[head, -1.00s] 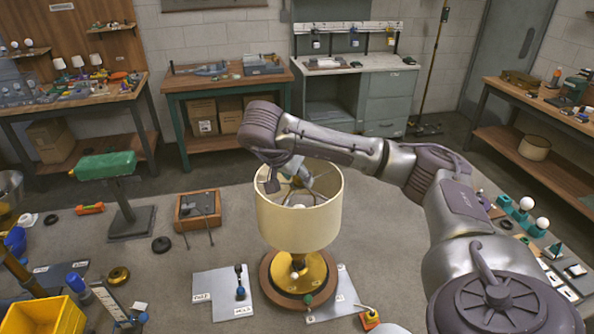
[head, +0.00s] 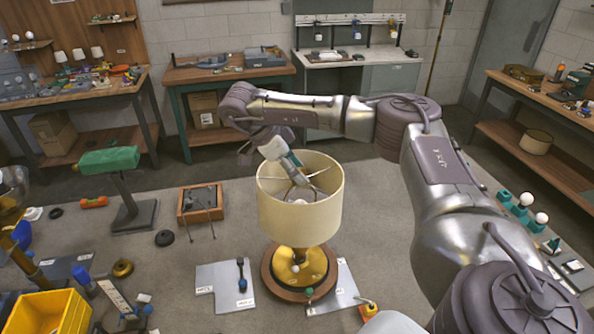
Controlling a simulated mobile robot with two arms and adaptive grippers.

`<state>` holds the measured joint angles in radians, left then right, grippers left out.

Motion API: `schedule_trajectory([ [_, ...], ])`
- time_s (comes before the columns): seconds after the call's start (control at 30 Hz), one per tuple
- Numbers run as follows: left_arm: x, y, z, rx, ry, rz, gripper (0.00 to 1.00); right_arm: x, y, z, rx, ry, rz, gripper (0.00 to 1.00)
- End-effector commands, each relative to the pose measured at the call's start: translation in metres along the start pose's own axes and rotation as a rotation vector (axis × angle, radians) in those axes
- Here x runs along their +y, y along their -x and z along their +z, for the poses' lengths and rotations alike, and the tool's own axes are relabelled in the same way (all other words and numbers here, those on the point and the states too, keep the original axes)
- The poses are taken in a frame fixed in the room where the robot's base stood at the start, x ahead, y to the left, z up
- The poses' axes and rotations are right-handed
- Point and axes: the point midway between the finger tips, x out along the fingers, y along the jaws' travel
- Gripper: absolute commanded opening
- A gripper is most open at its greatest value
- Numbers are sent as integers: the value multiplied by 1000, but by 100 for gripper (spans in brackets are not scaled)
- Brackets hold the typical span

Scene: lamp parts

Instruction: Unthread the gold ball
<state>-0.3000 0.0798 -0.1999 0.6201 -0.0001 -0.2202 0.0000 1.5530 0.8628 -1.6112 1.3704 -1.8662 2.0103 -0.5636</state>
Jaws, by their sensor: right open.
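The lamp stands upright on the table, with a cream drum shade (head: 300,222) over a shiny gold body (head: 300,257) and a round brown base (head: 279,287). My right gripper (head: 300,187) comes down from above, tilted, into the open top of the shade. It is open, with its fingertips among the shade's top spokes. A small pale round thing (head: 311,213) shows inside the shade near the fingertips. I cannot make out a gold ball for certain there, as the gripper and shade rim hide much of the middle. My left gripper is not clearly in view.
Grey plates (head: 224,280) lie beside the lamp base, one with a dark blue part on it. A wooden tray (head: 200,204), a green-topped stand (head: 110,161) and a yellow bin (head: 49,312) are to the left. White bulbs in teal holders (head: 523,205) stand at the right.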

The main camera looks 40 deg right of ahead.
Motion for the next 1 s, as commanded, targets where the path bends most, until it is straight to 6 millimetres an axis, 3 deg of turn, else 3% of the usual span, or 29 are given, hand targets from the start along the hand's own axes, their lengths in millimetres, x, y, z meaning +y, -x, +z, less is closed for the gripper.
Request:
schedule_trajectory([
  [0.3, 0, 0, 0, 0, 0, 0, 40, -3, 0, 0, -2, -213, 136, 49],
  [0.6, 0, 0, 0, 0, 0, 0, 40, -8, -2, -2, -1, -600, 384, 49],
  [0.9, 0, 0, 0, 1, 0, 0, 40, -8, -2, -2, -1, -656, 421, 49],
  [1.0, 0, 0, 0, 1, 0, 0, 40, -8, -2, -2, -1, -655, 420, 34],
])
